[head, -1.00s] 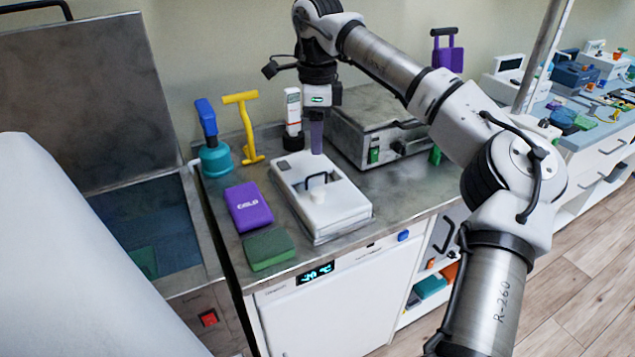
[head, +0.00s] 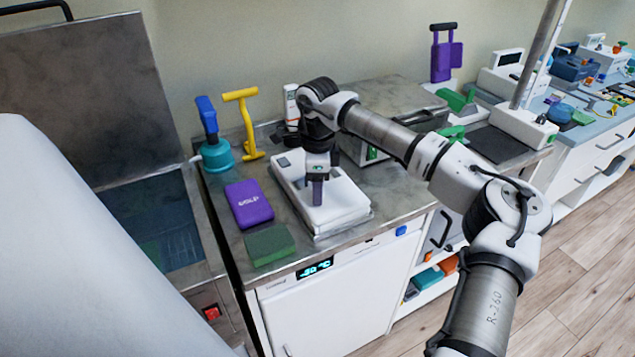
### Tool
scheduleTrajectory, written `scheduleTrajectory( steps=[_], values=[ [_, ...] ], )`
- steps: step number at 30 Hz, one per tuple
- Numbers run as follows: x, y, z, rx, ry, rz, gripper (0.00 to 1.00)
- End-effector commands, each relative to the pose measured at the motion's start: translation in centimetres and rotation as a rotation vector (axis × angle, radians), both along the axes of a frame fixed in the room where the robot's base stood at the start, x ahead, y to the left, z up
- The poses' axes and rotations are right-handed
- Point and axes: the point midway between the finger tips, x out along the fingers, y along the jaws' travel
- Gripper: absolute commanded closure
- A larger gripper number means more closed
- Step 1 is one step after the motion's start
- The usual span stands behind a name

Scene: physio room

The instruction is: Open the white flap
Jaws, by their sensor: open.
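The white flap (head: 343,198) is the flat top of a low white box on the steel counter, and it looks closed. A small grey patch lies at its back left corner. My gripper (head: 317,203) points down over the middle of the flap. Its fingers look dark and narrow from this side, and the gap between them does not show, but the gripper is open. The dark handle and white knob on the flap are hidden behind my gripper. I cannot tell whether the fingers touch the handle.
A purple box (head: 249,204) and a green block (head: 270,245) lie left of the white box. A teal bottle (head: 216,155) and a yellow T-shaped tool (head: 246,125) stand behind. A grey metal case (head: 385,105) stands behind right. A white cabinet front with a display (head: 315,268) is below.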

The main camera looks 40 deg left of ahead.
Motion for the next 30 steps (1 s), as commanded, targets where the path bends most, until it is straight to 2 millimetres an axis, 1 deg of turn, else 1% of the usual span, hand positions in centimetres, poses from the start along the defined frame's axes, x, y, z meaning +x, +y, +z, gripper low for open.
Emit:
scheduleTrajectory(
  steps=[5, 6, 15, 18, 25, 30],
  values=[
    [0.01, -0.01, -0.04, 0.000, 0.000, 0.000, 0.49],
    [0.01, -0.01, -0.03, 0.000, 0.000, 0.000, 0.50],
    [0.00, 0.00, -0.01, 0.000, 0.000, 0.000, 0.89],
    [-0.01, -0.01, 0.00, 0.000, 0.000, 0.000, 1.00],
    [-0.10, -0.02, 0.07, 0.003, 0.006, 0.000, 1.00],
    [-0.70, -0.07, 0.49, 0.018, 0.043, 0.000, 1.00]
  ],
)
